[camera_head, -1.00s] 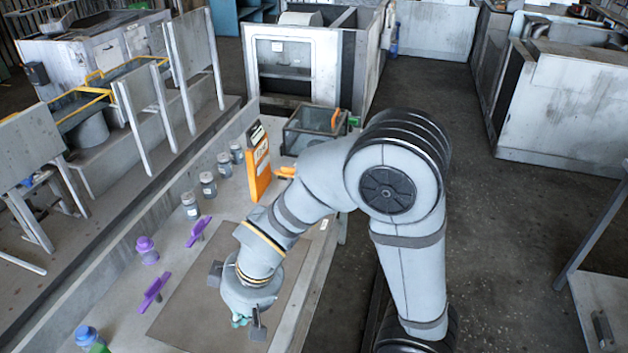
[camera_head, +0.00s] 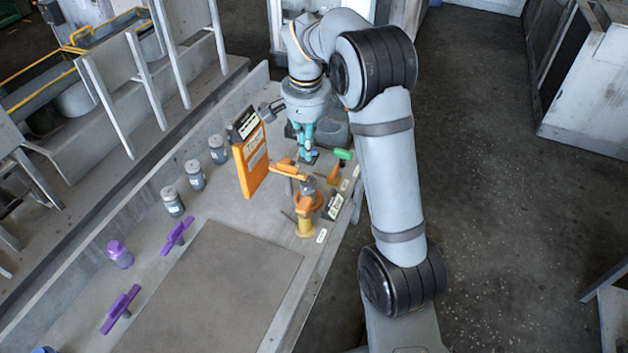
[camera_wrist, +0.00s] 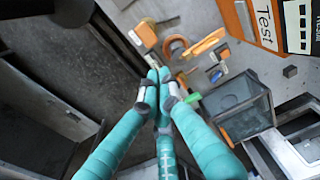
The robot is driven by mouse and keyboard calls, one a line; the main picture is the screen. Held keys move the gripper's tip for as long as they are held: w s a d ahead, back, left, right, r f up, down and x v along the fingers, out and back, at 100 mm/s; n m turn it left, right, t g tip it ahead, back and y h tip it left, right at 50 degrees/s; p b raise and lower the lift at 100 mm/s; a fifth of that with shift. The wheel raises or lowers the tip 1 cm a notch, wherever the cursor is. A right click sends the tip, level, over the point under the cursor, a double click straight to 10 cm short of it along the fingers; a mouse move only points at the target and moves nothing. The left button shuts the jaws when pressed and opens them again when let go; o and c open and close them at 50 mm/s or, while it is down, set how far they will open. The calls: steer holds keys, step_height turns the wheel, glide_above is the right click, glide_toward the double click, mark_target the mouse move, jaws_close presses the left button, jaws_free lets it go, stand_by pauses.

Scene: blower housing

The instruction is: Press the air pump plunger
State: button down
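A small device with an orange bar-shaped handle (camera_head: 290,172), an orange ring-like part (camera_head: 308,203) and a yellow base (camera_head: 305,226) stands near the bench's right edge. It looks like the air pump; I cannot clearly tell which part is its plunger. In the wrist view the orange bar (camera_wrist: 204,43) and ring (camera_wrist: 177,46) lie beyond my fingertips. My gripper (camera_head: 308,158) points down just behind the device, apart from the orange bar as far as I can see. Its teal fingers (camera_wrist: 158,76) are together in the wrist view, with nothing visible between them.
An orange "Test" panel (camera_head: 251,165) stands left of my gripper. A green-topped part (camera_head: 342,154) is close on the right. A clear-sided box (camera_wrist: 240,100) is near my fingers. Several jars (camera_head: 195,174) and purple handles (camera_head: 176,235) line the left. The brown mat (camera_head: 215,290) is clear.

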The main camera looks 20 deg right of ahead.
mark_target(307, 204)
steer(key=s+a+m, duration=0.1)
steer(key=s+a, duration=0.1)
steer(key=s, duration=0.2)
steer(key=shift+g, duration=0.4)
steer(key=f, duration=0.4)
steer(key=f+p, duration=0.1)
steer(key=f, duration=0.4)
steer(key=w+f, duration=0.1)
steer(key=f, duration=0.3)
steer(key=shift+d+f+p, duration=0.3)
steer(key=shift+d+p, duration=0.1)
step_height(307, 204, down, 4)
steer(key=b, duration=0.4)
steer(key=shift+s+r, duration=0.1)
steer(key=shift+r, duration=0.25)
